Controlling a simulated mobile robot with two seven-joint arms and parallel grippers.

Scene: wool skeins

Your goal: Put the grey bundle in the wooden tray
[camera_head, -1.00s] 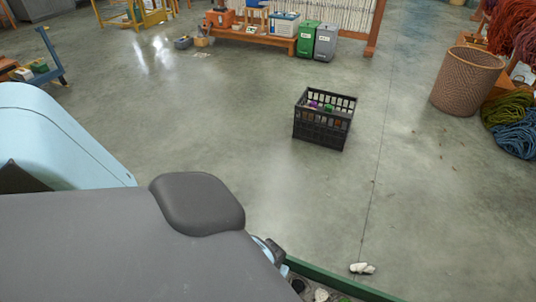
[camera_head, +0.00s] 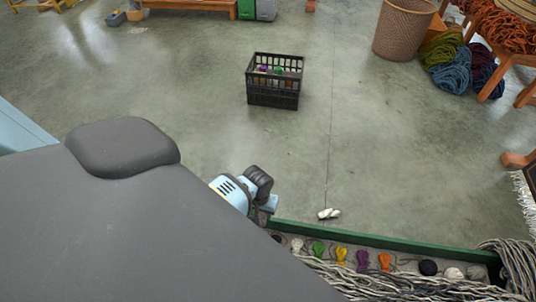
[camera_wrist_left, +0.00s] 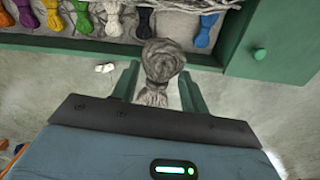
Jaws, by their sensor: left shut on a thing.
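In the left wrist view, my left gripper (camera_wrist_left: 159,82) is shut on the grey bundle (camera_wrist_left: 162,60). The bundle is a coiled grey skein with a loose, frayed end, held between the two green-grey fingers. In the head view, my left wrist and gripper (camera_head: 262,198) show just past my large grey arm link, at the left end of the green bench edge. The bundle itself cannot be clearly made out there. I cannot make out the wooden tray in either current view. My right gripper is out of view.
A green-edged bench (camera_head: 375,239) holds a row of small coloured bundles, including an orange one (camera_head: 384,262), and loose grey yarn. A white bundle (camera_head: 329,213) lies on the floor beyond. A black crate (camera_head: 273,97) and wicker basket (camera_head: 402,30) stand farther off. Open floor lies between.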

